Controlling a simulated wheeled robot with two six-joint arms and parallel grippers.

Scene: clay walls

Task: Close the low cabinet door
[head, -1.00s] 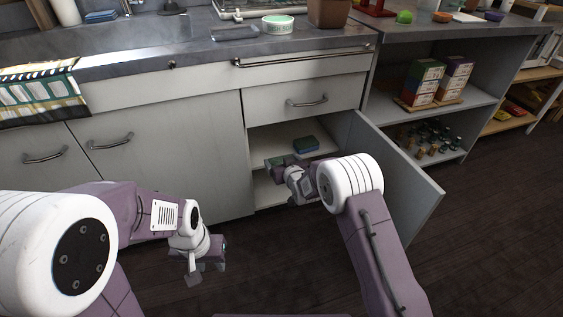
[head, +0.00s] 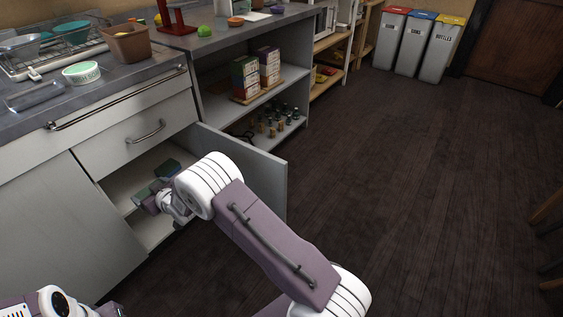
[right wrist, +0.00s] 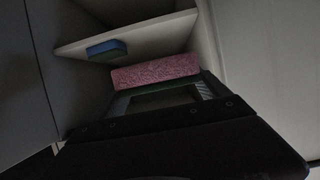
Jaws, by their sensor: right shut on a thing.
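The low cabinet door (head: 268,178) stands open, swung out to the right of the cabinet opening. My right arm reaches across in front of it to the opening. My right gripper (head: 158,200) is shut on a sponge (head: 143,200) at the front of the opening. In the right wrist view this sponge (right wrist: 155,71) is pink with a green side, and dark gripper parts (right wrist: 160,110) cross the frame below it. A blue-green block (head: 167,168) lies deeper on the cabinet shelf (head: 125,185); it also shows in the right wrist view (right wrist: 106,48). My left gripper's fingers are out of frame.
A closed drawer (head: 150,140) is above the opening. The wooden floor (head: 400,180) right of the door is clear. Three bins (head: 415,45) stand far back.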

